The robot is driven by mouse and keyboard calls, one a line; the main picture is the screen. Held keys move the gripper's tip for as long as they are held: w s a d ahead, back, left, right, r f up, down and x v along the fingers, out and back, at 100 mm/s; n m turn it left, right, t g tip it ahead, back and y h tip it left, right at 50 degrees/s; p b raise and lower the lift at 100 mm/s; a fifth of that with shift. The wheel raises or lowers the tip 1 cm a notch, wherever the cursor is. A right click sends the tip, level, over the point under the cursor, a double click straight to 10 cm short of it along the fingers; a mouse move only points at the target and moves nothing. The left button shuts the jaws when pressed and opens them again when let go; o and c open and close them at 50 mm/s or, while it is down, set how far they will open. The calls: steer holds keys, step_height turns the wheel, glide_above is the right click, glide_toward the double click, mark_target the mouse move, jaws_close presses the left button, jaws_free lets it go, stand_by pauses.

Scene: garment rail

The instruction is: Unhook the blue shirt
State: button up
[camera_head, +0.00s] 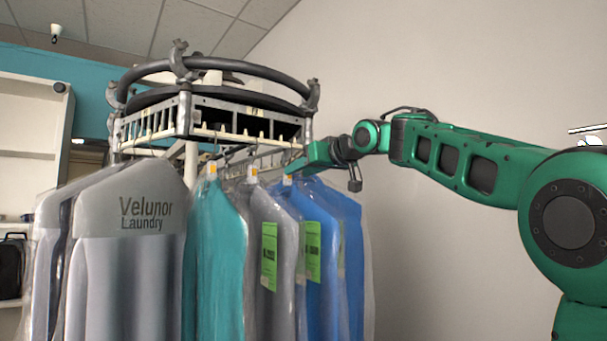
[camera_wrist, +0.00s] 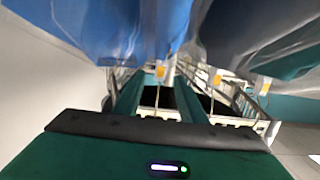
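The blue shirt (camera_head: 312,240) hangs in clear plastic on the rail, with a green label on its front and an orange-and-white tag at its hanger neck. A second blue garment hangs just behind it to the right. My gripper (camera_head: 296,168) is at the top of the blue shirt, beside its hanger neck. In the wrist view the blue shirt (camera_wrist: 115,28) fills the upper left. My gripper's two green fingers (camera_wrist: 157,98) are apart, with a thin hanger hook showing in the gap between them. Whether either finger touches the hook I cannot tell.
The round garment rail (camera_head: 215,132) has a slotted metal rim and a dark ring above. A grey garment (camera_head: 277,215), a teal one (camera_head: 217,240) and grey Velunor Laundry garments (camera_head: 130,250) hang close on the left. Free room lies right of the blue garments, before the plain wall.

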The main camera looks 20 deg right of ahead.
mark_target(287, 186)
steer(key=shift+x, duration=3.8)
steer(key=shift+a, duration=0.1)
jaws_close()
steer(key=shift+r, duration=0.25)
steer(key=shift+r, duration=1.45)
steer(key=shift+r, duration=0.1)
steer(key=shift+f+v, duration=0.2)
steer(key=shift+v, duration=0.95)
steer(key=shift+f+v, duration=0.15)
steer(key=shift+v, duration=1)
steer(key=shift+f+v, duration=0.2)
steer(key=shift+v, duration=0.95)
